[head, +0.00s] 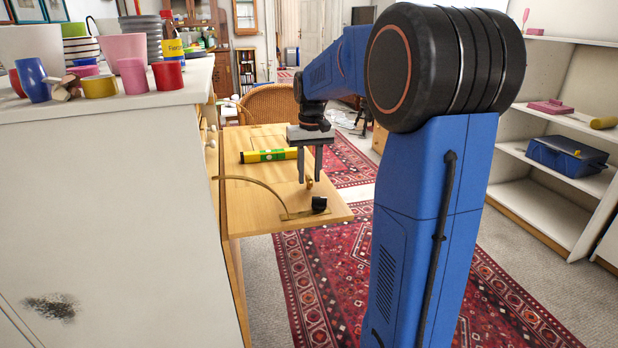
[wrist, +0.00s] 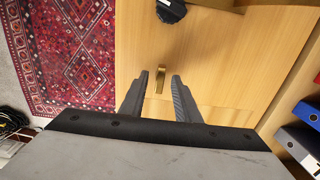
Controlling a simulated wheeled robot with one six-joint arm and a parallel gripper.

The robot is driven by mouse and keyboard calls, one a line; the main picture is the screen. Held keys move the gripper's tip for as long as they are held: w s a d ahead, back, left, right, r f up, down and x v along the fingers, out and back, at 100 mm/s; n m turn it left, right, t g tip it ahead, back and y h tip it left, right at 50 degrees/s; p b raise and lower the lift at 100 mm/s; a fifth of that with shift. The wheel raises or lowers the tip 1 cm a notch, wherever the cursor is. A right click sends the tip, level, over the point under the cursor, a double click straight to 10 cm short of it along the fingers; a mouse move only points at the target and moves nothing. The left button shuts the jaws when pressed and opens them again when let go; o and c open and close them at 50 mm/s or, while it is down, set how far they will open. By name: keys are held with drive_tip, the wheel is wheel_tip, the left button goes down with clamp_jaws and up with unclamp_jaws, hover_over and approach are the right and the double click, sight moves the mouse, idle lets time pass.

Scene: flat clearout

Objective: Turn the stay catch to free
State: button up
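A wooden drop-front flap (head: 240,207) stands out level from the pale cabinet. A thin curved stay (head: 255,181) runs over it to a brass plate near the front edge. A black knob (head: 319,204), which looks like the stay catch, sits at that plate; it also shows at the top of the wrist view (wrist: 171,10). A small upright brass piece (head: 310,183) stands on the flap behind the knob. My gripper (head: 310,179) points down, open and empty. In the wrist view the brass piece (wrist: 160,80) appears between its fingertips; I cannot tell if they touch.
A yellow spirit level (head: 268,155) lies on the flap behind my gripper. Cups and pots crowd the white cabinet top (head: 130,102) at left. A wicker chair (head: 272,103) stands behind the flap. White shelves (head: 540,190) stand at right. Red rugs (head: 310,262) cover the floor.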

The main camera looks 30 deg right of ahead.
clamp_jaws()
drive_tip(key=n, duration=0.3)
drive_tip(key=shift+n, duration=0.8)
drive_tip(key=n, duration=0.2)
drive_tip(key=shift+n, duration=1.3)
